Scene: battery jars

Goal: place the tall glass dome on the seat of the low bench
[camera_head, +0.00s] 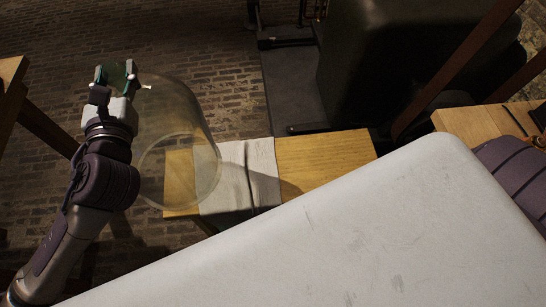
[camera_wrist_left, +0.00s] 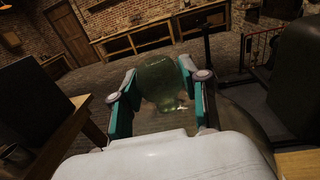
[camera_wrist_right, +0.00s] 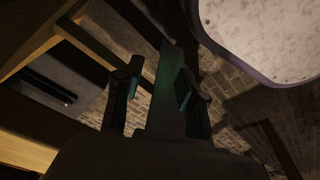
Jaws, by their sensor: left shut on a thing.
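The tall glass dome (camera_head: 190,112) is clear and tilted, its wide round rim toward the lower right in the head view. My left gripper (camera_head: 117,76) is shut on the dome near its upper left end. Between the fingers (camera_wrist_left: 157,95), the dome's greenish glass (camera_wrist_left: 160,75) shows in the left wrist view. The low bench (camera_head: 325,155) has a pale wooden seat with a cloth lying across it. The dome's rim overlaps the bench's left end in the picture; I cannot tell whether they touch. My right gripper (camera_wrist_right: 160,95) is open, its fingers apart.
A grey folded cloth (camera_head: 248,170) covers part of the bench seat. The seat right of it is bare. A large dark object (camera_head: 380,60) stands behind the bench. Wooden furniture (camera_head: 12,85) stands at the far left. Brick floor (camera_head: 190,50) is open behind the dome.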

